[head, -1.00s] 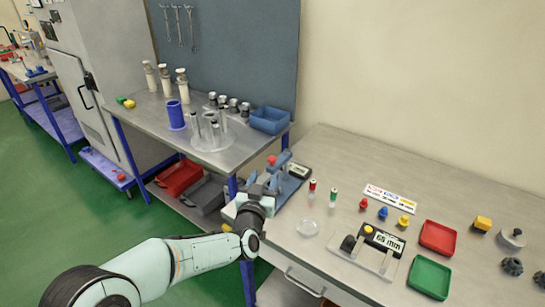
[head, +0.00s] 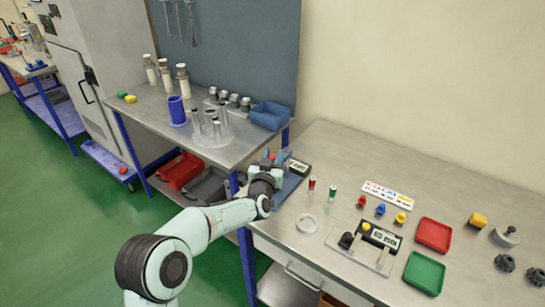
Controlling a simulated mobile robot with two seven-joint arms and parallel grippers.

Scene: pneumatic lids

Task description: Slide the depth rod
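My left arm comes in from the lower left. Its gripper (head: 272,166) is over a blue-grey device (head: 290,184) at the left end of the right bench, in the head view. My wrist hides most of that device and the fingertips, so I cannot tell if they touch it or are open. A small dark display (head: 299,168) shows behind it. A gauge (head: 362,248) with a "65 mm" display, a black knob and a yellow knob stands nearer the front. I cannot make out which part is the depth rod. My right gripper is out of view.
A clear round dish (head: 307,223), red and green trays (head: 433,235) (head: 424,273), small coloured pegs (head: 381,209) and a label strip (head: 387,194) lie on the right bench. The left bench holds cylinders, a clear round stand (head: 212,134) and a blue bin (head: 270,115).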

